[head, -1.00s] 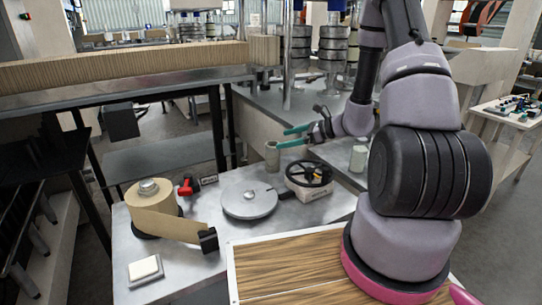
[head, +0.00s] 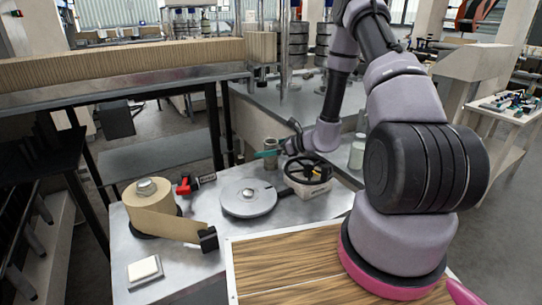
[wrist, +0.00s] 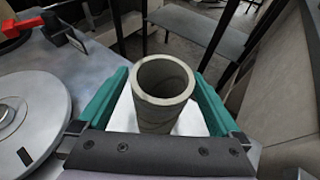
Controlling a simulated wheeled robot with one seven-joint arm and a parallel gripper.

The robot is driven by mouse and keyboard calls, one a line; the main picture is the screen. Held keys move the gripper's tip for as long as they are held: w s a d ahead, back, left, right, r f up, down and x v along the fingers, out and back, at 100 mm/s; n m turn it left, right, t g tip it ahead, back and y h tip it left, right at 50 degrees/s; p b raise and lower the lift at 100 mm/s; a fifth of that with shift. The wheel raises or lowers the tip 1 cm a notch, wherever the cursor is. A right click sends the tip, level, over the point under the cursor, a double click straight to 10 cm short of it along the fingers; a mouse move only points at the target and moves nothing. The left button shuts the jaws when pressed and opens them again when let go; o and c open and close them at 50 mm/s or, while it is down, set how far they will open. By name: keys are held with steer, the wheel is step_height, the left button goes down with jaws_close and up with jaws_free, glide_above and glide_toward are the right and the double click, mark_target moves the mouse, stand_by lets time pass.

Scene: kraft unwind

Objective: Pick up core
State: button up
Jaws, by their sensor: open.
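The core is a grey-brown hollow tube (head: 271,163) standing upright at the back edge of the metal table in the head view. The wrist view shows it close up, its open top end facing the camera (wrist: 160,110). My gripper (wrist: 163,80) is open, with one teal finger on each side of the core. A small gap shows at the left finger, and the right finger is close to the tube wall; I cannot tell whether it touches.
A flat grey disc (head: 248,197), a black handwheel on a white box (head: 306,184), a red-handled tool (head: 186,188) and a kraft paper roll (head: 152,205) stand on the table. A pale cylinder (head: 357,150) stands to the right of the core. A loaded rack is behind at left.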

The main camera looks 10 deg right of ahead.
steer(key=shift+x, duration=0.75)
steer(key=c, duration=1.4)
steer(key=shift+c, duration=0.2)
steer(key=shift+r, duration=0.15)
